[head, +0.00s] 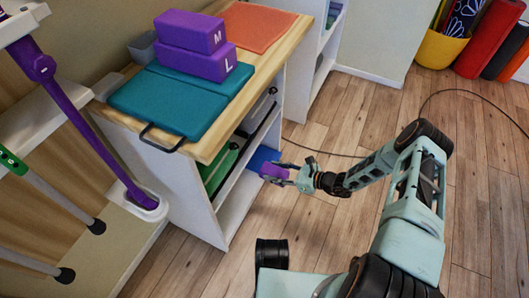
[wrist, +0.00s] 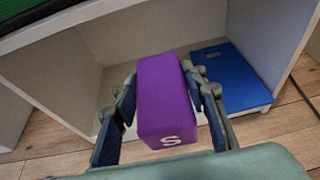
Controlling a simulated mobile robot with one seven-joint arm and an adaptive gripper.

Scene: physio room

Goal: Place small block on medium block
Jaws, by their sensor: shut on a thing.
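The small purple block marked S (wrist: 163,95) is between the fingers of my gripper (wrist: 165,120), which is shut on it. In the head view the small block (head: 274,172) and my gripper (head: 287,176) are low, in front of the cabinet's bottom opening. The medium purple block marked M (head: 191,31) rests on the large purple block marked L (head: 197,62) on the cabinet top. The top of the medium block is bare. My gripper is well below and to the right of these stacked blocks.
A folded teal mat (head: 168,104) with a dark handle lies on the wooden top (head: 283,50), with an orange cloth (head: 256,25) behind. A blue step (wrist: 232,77) is in the lower compartment. Crutches stand at left. A cable (head: 455,91) crosses the otherwise open floor.

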